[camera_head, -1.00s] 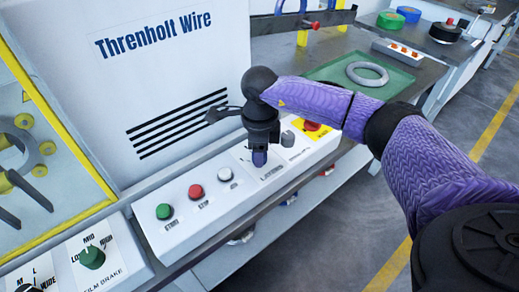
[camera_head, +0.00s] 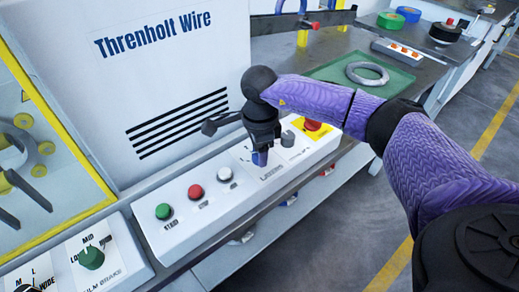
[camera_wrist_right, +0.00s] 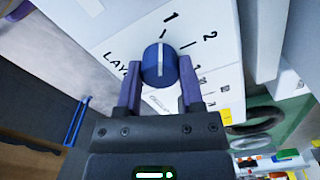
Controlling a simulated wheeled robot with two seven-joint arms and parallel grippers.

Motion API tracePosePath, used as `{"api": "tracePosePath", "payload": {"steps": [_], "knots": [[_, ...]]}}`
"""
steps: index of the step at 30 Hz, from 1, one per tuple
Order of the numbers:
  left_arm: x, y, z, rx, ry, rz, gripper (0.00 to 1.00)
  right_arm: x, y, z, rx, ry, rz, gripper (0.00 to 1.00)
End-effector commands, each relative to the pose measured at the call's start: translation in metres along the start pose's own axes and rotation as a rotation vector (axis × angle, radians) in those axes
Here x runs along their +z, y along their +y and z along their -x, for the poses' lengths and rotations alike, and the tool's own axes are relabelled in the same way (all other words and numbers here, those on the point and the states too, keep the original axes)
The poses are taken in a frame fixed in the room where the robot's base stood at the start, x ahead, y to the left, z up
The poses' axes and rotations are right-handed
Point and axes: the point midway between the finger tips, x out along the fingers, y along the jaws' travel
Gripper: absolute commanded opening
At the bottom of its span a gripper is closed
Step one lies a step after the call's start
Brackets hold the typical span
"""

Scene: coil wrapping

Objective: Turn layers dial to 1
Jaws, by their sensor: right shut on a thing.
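The layers dial (camera_wrist_right: 159,64) is a round blue knob with a white pointer line, seen in the right wrist view on a white panel marked with 1, 2 and further marks. Its line points up, roughly toward the 1. My right gripper (camera_wrist_right: 158,88) has its two purple fingers on either side of the knob, shut on it. In the head view my right gripper (camera_head: 260,158) reaches down to the sloped control panel (camera_head: 190,228) above the layers label, mostly hiding the dial. My left gripper is not in view.
Green (camera_head: 163,211), red (camera_head: 195,191) and white (camera_head: 225,174) buttons lie left of the gripper. A grey knob (camera_head: 288,138) and a red emergency button (camera_head: 312,125) are close on its right. A green tray (camera_head: 325,73) with a grey coil (camera_head: 367,73) lies behind.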

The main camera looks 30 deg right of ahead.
Motion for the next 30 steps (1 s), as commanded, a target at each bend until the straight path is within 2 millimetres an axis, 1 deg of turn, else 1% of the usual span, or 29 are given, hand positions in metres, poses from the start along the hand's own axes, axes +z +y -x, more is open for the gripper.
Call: {"api": "tracePosePath", "payload": {"steps": [6,7,8,9,11,12,20,23,27,30], "knots": [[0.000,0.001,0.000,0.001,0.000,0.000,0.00,0.000,-0.001,0.001,-0.003,0.000,-0.001,0.00],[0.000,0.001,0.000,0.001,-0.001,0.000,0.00,0.000,-0.001,0.001,-0.003,0.000,-0.001,0.55],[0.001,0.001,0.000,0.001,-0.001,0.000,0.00,0.000,-0.001,0.001,-0.003,0.000,-0.001,0.61],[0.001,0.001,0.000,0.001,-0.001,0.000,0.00,0.000,-0.001,0.001,-0.003,0.000,-0.001,0.70],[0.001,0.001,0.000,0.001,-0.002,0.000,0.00,0.000,-0.001,0.001,-0.002,0.000,-0.001,0.83],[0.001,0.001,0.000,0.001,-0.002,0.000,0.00,0.000,0.000,0.001,-0.002,0.000,-0.001,0.84],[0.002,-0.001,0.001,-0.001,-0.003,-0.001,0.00,0.000,0.000,0.003,-0.001,0.000,-0.001,0.84],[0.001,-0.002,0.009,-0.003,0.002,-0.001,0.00,0.000,-0.001,0.022,-0.005,-0.002,-0.002,0.84],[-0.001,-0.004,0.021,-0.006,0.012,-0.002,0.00,0.000,-0.001,0.060,-0.007,-0.003,-0.001,0.84],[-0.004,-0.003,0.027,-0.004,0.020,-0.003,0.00,0.000,-0.001,0.082,-0.005,-0.001,-0.001,0.84]]}}
